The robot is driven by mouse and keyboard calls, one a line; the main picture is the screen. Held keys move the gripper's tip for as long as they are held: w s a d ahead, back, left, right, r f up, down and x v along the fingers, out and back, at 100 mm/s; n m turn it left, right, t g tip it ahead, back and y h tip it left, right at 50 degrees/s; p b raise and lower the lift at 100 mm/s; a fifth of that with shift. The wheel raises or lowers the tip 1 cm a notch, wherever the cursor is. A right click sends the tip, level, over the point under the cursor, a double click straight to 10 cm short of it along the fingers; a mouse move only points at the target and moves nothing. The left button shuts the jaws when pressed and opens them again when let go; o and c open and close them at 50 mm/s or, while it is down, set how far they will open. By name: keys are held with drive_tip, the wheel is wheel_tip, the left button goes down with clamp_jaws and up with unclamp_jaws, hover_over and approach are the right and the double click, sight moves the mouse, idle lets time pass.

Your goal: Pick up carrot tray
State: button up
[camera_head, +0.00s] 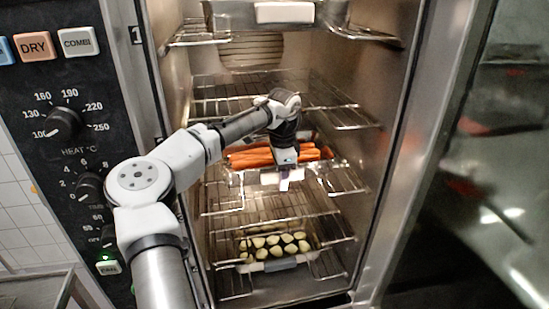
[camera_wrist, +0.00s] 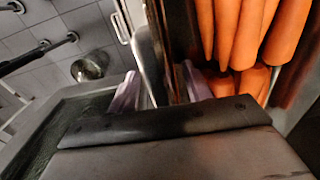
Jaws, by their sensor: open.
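The carrot tray (camera_head: 240,166) sits on a middle rack inside the open oven, holding several orange carrots (camera_head: 262,157). The carrots also fill the upper right of the wrist view (camera_wrist: 245,35). My gripper (camera_head: 285,183) is at the tray's front, and my arm's end hides part of the tray. In the wrist view my gripper (camera_wrist: 160,90) is open, its two pale purple fingers apart. A grey upright edge (camera_wrist: 148,60) shows between the fingers, beside the carrots. I cannot tell whether the fingers touch it.
A tray of pale round pieces (camera_head: 270,246) sits on a lower rack. Another tray (camera_head: 285,12) is at the top. Wire racks (camera_head: 235,95) and oven walls closely surround my arm. The control panel (camera_head: 60,90) is at left.

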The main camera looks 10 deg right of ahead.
clamp_jaws()
idle(0.3)
drive_tip(key=shift+w+r, duration=0.1)
drive_tip(key=shift+r, duration=0.1)
drive_tip(key=shift+r+b, duration=0.4)
drive_tip(key=shift+r, duration=0.15)
wheel_tip(320, 180, up, 2)
drive_tip(key=shift+b, duration=0.45)
drive_tip(key=s+r+b, duration=0.1)
drive_tip(key=s+b, duration=0.2)
drive_tip(key=s, duration=1.5)
drive_tip(key=shift+d+r, duration=0.2)
drive_tip(key=shift+d, duration=0.15)
